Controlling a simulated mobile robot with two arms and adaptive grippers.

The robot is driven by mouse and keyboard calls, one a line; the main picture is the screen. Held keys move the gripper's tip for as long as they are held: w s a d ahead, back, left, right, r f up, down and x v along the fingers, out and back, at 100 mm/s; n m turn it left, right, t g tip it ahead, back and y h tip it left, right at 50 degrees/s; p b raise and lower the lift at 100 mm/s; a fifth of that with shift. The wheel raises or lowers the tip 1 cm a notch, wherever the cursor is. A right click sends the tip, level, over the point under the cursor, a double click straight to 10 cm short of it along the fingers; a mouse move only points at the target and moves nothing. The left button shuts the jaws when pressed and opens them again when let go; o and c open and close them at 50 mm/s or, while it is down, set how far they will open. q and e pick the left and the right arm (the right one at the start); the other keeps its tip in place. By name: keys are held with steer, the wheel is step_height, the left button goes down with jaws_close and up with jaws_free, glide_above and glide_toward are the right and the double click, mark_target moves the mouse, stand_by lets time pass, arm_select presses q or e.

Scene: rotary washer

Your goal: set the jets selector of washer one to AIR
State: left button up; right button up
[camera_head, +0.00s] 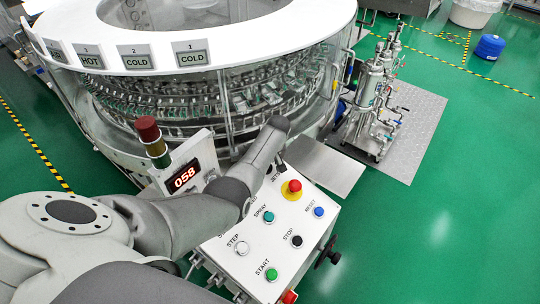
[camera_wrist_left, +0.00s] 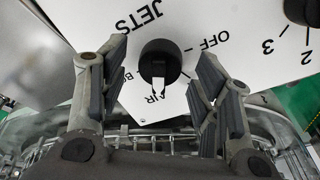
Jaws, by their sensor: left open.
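The jets selector (camera_wrist_left: 160,60) is a round black knob on a white panel in the left wrist view. The word JETS is printed beside it, with OFF to its right, AIR just below it and a partly hidden label starting with B to its left. A white mark on the knob's lower edge points down at AIR. My left gripper (camera_wrist_left: 162,88) is open, with one finger on each side of the knob and apart from it. In the head view my left arm covers the selector, and the gripper (camera_head: 279,155) is over the far edge of the control panel (camera_head: 255,248).
The panel also carries a red emergency button (camera_head: 294,186), a green SPRAY button (camera_head: 268,217), a black STOP button (camera_head: 296,241) and a green START button (camera_head: 271,274). A display reading 058 (camera_head: 185,177) and a signal lamp (camera_head: 148,130) stand near my arm. The washer (camera_head: 245,62) is behind.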

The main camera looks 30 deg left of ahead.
arm_select(q)
steer(key=v, duration=1.1)
steer(key=shift+r, duration=0.15)
steer(key=shift+s, duration=0.15)
